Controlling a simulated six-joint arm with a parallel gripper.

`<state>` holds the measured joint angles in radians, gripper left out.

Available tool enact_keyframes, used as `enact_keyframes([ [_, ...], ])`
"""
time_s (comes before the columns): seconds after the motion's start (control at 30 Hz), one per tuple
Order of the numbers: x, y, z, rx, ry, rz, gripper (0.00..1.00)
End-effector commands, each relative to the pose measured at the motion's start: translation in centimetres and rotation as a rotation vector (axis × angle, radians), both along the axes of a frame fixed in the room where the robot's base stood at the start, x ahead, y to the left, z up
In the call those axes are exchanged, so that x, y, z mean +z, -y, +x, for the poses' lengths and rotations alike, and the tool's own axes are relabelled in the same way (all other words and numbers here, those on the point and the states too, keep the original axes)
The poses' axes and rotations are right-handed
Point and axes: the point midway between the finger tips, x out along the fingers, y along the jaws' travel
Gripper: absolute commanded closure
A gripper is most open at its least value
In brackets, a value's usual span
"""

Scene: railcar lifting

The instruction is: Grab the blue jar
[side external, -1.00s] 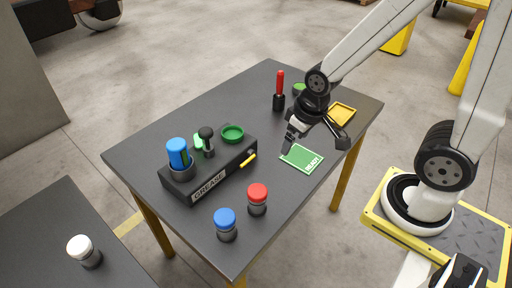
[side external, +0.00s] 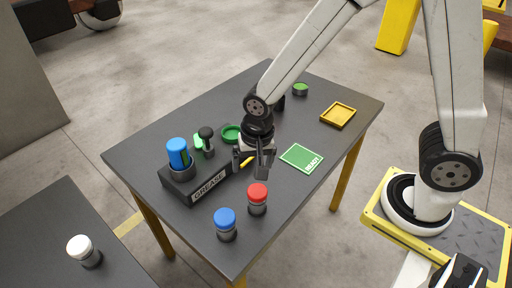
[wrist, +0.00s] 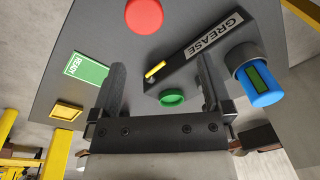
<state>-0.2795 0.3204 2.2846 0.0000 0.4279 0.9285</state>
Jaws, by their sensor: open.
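A small jar with a blue lid (side external: 225,218) stands upright at the table's front corner in the side view; I do not see it in the wrist view. A taller blue canister (side external: 178,152) sits in the holder labelled GREASE and also shows in the wrist view (wrist: 262,86). My gripper (side external: 253,166) is open and empty, pointing down above the table, behind the red-lidded jar and up and right of the blue-lidded jar.
The red-lidded jar (side external: 257,194) stands between my gripper and the table's front. The GREASE holder (side external: 209,188) lies left of my gripper. A green READY card (side external: 301,158) and yellow tray (side external: 338,114) are at right. A white-lidded jar (side external: 82,248) stands on another table.

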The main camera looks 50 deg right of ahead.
Motion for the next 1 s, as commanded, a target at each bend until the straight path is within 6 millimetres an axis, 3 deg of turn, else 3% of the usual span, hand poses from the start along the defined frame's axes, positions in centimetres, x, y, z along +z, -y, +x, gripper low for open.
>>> enact_keyframes([
  [0.5,-4.7,-8.6,0.8,-0.479,-0.098,0.006,0.0],
  [0.7,-5.5,-10.0,0.6,-0.57,-0.109,0.001,0.0],
  [1.0,-5.9,-10.2,0.6,-0.585,-0.111,0.001,0.0],
])
